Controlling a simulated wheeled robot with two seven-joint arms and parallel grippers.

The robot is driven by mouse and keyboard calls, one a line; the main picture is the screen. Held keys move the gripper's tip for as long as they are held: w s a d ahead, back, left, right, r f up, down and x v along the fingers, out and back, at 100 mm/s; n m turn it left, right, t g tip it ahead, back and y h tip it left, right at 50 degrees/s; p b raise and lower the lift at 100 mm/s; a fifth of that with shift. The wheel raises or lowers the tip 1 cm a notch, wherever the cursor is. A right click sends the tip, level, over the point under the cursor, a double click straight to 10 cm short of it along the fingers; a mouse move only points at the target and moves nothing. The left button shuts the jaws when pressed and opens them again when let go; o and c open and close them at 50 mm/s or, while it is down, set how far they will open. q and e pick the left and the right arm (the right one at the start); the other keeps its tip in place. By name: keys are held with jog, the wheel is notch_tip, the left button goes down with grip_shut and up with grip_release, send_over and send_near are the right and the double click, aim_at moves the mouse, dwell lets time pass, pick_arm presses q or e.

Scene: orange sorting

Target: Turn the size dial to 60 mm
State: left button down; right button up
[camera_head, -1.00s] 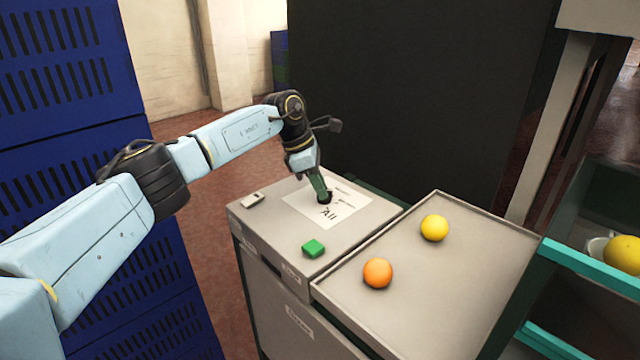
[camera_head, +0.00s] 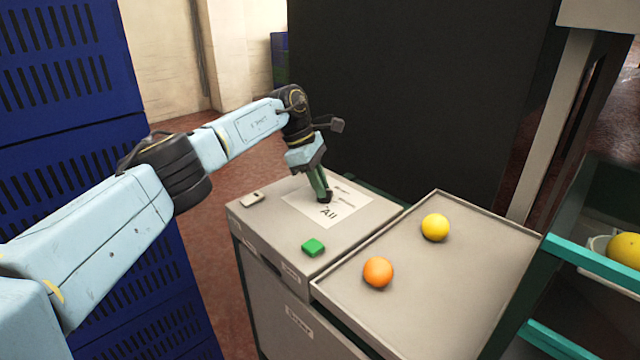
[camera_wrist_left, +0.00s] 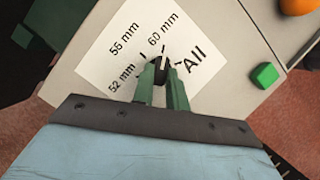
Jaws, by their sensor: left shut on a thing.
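The black size dial (camera_wrist_left: 158,74) sits on a white label sheet (camera_wrist_left: 100,58) on top of the grey cabinet. In the wrist view the dial's pale pointer line points up, roughly toward the 60 mm mark; the fingers hide part of the dial. My left gripper (camera_wrist_left: 160,88) is shut on the dial, its green fingers on either side. In the head view the left gripper (camera_head: 323,196) reaches down to the sheet and covers most of the dial. My right gripper is not in view.
An orange (camera_head: 378,272) and a yellow fruit (camera_head: 435,227) lie on the tray (camera_head: 450,300) to the right. Blue crates (camera_head: 75,80) stand at left.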

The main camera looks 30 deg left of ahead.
pick_arm(q)
jog(key=c, duration=1.5)
grip_release()
jog(key=shift+o, duration=0.5)
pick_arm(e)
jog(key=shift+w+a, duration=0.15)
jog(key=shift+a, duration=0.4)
pick_arm(q)
jog(key=shift+r, duration=0.1)
